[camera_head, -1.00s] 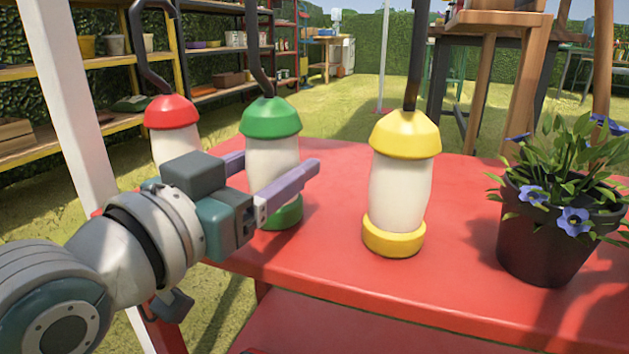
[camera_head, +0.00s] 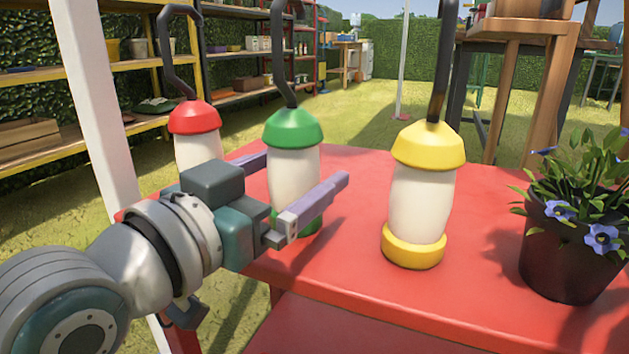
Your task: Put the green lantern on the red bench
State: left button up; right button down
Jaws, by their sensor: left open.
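The green lantern (camera_head: 293,130) has a green cap, a white body, a green base and a dark curved handle. It stands upright on a red tabletop (camera_head: 345,250), between a red lantern (camera_head: 195,118) and a yellow lantern (camera_head: 424,150). My left gripper (camera_head: 305,170) is open with its purple fingers on either side of the green lantern's white body. The near finger crosses in front of the lantern's lower part; the far finger goes behind it. I cannot tell whether either finger touches. A lower red surface, seemingly the red bench (camera_head: 330,328), shows at the bottom. My right gripper is not in view.
A dark pot (camera_head: 565,255) with blue flowers stands on the tabletop at the right. Tabletop between the yellow lantern and the pot is clear. A white post (camera_head: 95,110) rises at the left. Shelves (camera_head: 80,80) stand beyond on grass.

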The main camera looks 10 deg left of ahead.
pick_arm(q)
jog(key=s+a+f+n+g+y+p, duration=0.1)
jog(key=s+a+f+g+y, duration=0.1)
jog(key=s, duration=0.7)
jog(key=s+a+f+n+g+y+p, duration=0.1)
jog(key=s+a+f+g+y, duration=0.1)
jog(key=s+g, duration=0.5)
jog(key=s+a+f+n+g+y+p, duration=0.1)
jog(key=s+a+f+g, duration=0.3)
jog(key=s, duration=0.6)
jog(key=shift+s+a+f+y+p, duration=0.25)
jog(key=shift+f+y+p, duration=0.3)
jog(key=shift+f, duration=0.4)
jog(key=shift+s, duration=0.1)
